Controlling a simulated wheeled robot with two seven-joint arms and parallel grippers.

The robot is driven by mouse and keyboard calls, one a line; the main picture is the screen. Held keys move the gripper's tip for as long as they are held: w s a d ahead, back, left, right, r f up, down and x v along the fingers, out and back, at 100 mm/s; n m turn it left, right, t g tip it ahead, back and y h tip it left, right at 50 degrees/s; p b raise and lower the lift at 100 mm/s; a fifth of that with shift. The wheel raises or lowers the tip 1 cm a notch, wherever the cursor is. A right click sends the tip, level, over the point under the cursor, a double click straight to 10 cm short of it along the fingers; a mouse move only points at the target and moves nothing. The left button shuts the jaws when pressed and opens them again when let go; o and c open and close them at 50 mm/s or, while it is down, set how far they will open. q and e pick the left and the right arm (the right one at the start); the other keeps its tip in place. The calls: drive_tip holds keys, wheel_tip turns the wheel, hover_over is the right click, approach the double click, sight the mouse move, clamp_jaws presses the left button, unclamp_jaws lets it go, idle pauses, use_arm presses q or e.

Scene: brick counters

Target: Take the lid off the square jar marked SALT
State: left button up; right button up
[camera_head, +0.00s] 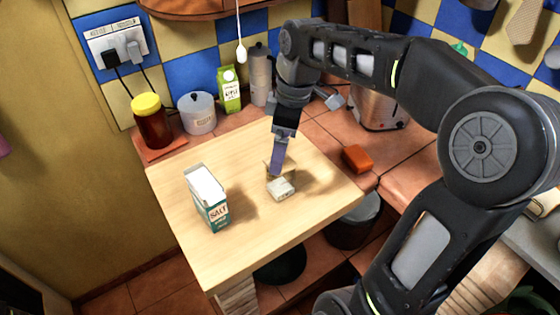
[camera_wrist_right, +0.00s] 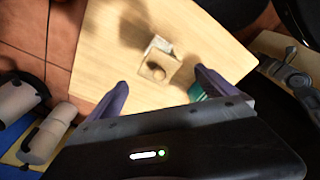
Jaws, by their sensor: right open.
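A small square jar stands on the wooden board; its pale front (camera_head: 281,188) has dark lettering too small to read. Its tan square top with a round knob (camera_wrist_right: 157,71) shows in the right wrist view, with the pale front (camera_wrist_right: 161,45) above it. My left gripper is not in view.
The wooden board (camera_head: 240,250) is otherwise mostly clear. Behind it stand a yellow-lidded jar (camera_head: 152,125), a white canister (camera_head: 197,115), a green carton (camera_head: 229,90) and a grey grinder (camera_head: 260,75). An orange block (camera_head: 357,158) lies on the tiles at right.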

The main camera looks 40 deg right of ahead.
drive_tip(key=f, duration=0.3)
drive_tip(key=shift+w+a+f, duration=0.15)
drive_tip(key=shift+w+f, duration=0.05)
drive_tip(key=shift+f, duration=0.1)
drive_tip(key=shift+c, duration=0.4)
drive_tip(key=c, duration=1.2)
